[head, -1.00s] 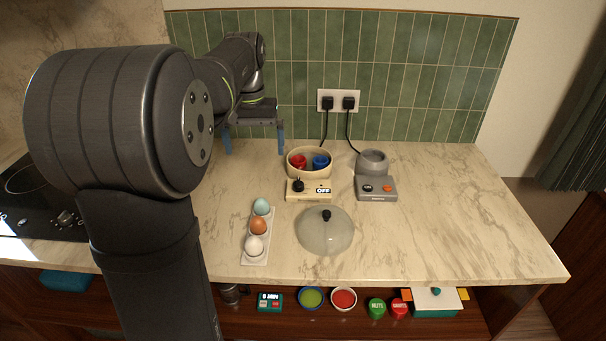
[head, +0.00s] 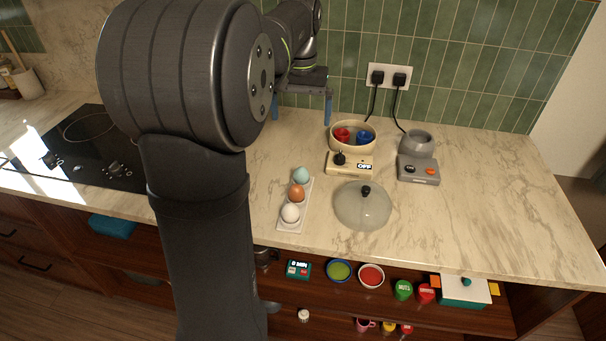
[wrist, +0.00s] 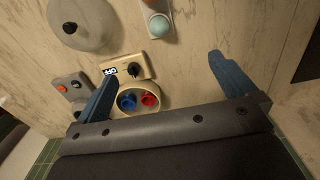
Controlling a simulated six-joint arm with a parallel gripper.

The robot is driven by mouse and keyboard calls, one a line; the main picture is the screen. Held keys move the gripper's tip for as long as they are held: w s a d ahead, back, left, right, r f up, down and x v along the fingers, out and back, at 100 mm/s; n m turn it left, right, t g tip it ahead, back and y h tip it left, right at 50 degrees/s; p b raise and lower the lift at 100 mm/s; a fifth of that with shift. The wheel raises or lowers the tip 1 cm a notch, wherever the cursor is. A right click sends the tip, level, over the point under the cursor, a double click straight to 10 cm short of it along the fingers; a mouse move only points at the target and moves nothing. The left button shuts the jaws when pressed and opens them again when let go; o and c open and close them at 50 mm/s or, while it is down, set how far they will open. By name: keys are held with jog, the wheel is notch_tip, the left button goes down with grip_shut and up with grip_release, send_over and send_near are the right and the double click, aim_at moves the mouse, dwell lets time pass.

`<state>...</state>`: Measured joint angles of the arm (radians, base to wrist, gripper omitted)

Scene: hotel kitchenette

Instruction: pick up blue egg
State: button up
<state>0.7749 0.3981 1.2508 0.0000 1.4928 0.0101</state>
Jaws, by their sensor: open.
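The blue egg (head: 301,175) sits at the far end of a white egg tray (head: 283,226) on the marble counter. A brown egg (head: 296,193) and a white egg (head: 290,212) stand in the same row, nearer the front. In the wrist view the blue egg (wrist: 160,26) shows near the top, ahead of the fingers and apart from them. My gripper (head: 301,112) is open and empty above the back of the counter, behind the egg tray. Its two blue fingers also show in the wrist view (wrist: 168,92).
A cooker base (head: 348,165) with a cream bowl (head: 338,147) holding red and blue cups stands right of the eggs. A glass lid (head: 362,206) lies in front of it. A grey device (head: 418,169) is further right. Bare counter lies between my gripper and the eggs.

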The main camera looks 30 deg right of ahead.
dwell(0.3)
jog(key=c, duration=0.8)
jog(key=m+h, duration=0.3)
jog(key=m, duration=0.4)
send_over(300, 169)
jog(key=a, duration=0.2)
jog(key=shift+t, duration=0.3)
jog(key=f, duration=1.1)
jog(key=shift+s+d+f, duration=0.15)
jog(key=shift+s+f, duration=0.2)
jog(key=shift+w+x, duration=0.1)
jog(key=shift+x, duration=1.45)
jog(key=shift+w+x, duration=0.15)
jog(key=shift+x, duration=1.4)
